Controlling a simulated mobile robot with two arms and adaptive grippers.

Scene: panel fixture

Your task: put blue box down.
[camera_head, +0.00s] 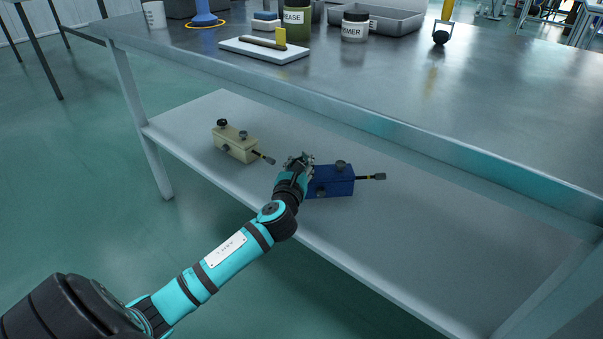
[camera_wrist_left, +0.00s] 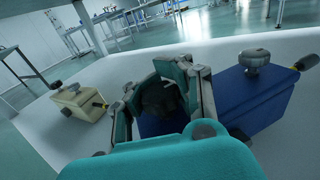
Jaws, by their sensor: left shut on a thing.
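The blue box (camera_head: 333,181) is at the lower shelf of the metal table, with a grey knob on top and a dark-tipped rod pointing right. My left gripper (camera_head: 300,162) reaches in from the left and is shut on the left end of the box, hiding that end. In the left wrist view the blue box (camera_wrist_left: 258,98) is right of the fingers (camera_wrist_left: 163,92), with some blue also between them. The box looks level at the shelf surface; I cannot tell whether its underside touches. My right gripper is not in view.
A beige box (camera_head: 236,143) with knobs and a rod stands on the lower shelf (camera_head: 400,242), left of the blue box. The shelf is bare to the right. The tabletop (camera_head: 480,110) overhangs it, carrying a white tray (camera_head: 262,50), jars and a metal pan.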

